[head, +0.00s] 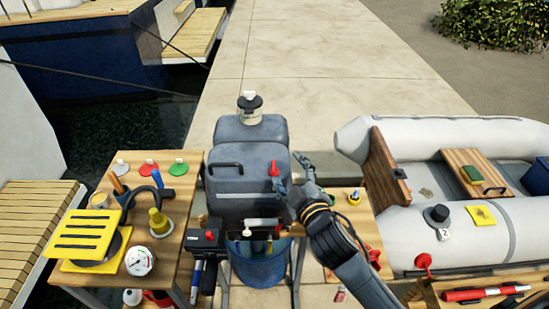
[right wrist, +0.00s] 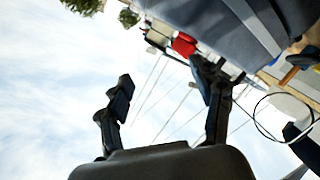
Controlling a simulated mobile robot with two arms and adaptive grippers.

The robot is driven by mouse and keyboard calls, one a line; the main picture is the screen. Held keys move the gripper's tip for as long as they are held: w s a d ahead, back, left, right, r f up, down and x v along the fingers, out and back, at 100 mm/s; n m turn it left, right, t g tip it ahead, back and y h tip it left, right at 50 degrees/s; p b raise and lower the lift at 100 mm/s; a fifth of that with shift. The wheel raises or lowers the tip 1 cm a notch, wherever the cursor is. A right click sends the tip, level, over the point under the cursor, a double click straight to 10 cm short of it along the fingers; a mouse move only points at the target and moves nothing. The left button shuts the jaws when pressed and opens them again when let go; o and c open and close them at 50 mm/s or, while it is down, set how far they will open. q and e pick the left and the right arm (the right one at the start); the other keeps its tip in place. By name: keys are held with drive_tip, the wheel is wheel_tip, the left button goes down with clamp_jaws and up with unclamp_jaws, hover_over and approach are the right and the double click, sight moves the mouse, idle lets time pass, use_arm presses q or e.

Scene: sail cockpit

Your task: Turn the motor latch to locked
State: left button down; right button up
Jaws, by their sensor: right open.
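The grey-blue outboard motor (head: 238,185) stands upright in the middle of the head view, over a blue bucket (head: 258,268). A small red lever (head: 274,169), apparently the latch, sits on the right part of its cowl and points up. My right gripper (head: 291,172) is open just to the right of the lever, its fingers apart and empty. In the right wrist view a red part (right wrist: 184,45), likely the same lever, shows beyond the open fingers (right wrist: 165,88), nearer the right one. My left gripper is out of view.
A wooden table (head: 190,185) with a yellow slotted plate (head: 85,232), a gauge (head: 140,260) and small parts stands at left. A grey inflatable boat (head: 450,240) lies at right. A small wooden table (head: 345,225) stands below my right arm. Paving behind is clear.

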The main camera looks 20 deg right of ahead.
drive_tip(key=w+a+r+n+t+y, duration=0.45)
drive_tip(key=r+n, duration=0.25)
drive_tip(key=r, duration=0.4)
drive_tip(key=s+a+r+n+g+y, duration=0.2)
drive_tip(key=a+r+n+g+y, duration=0.7)
drive_tip(key=n+y, duration=0.65)
drive_tip(key=n+g+h, duration=1.1)
drive_tip(key=n+h, duration=0.5)
drive_tip(key=n, duration=0.3)
approach(274, 165)
drive_tip(key=p+x, duration=0.4)
drive_tip(key=x, duration=0.3)
drive_tip(key=shift+s+a+f, duration=0.1)
drive_tip(key=shift+a+f, duration=0.1)
drive_tip(key=shift+f, duration=0.15)
drive_tip(key=shift+a+f, duration=0.1)
drive_tip(key=shift+f, duration=0.3)
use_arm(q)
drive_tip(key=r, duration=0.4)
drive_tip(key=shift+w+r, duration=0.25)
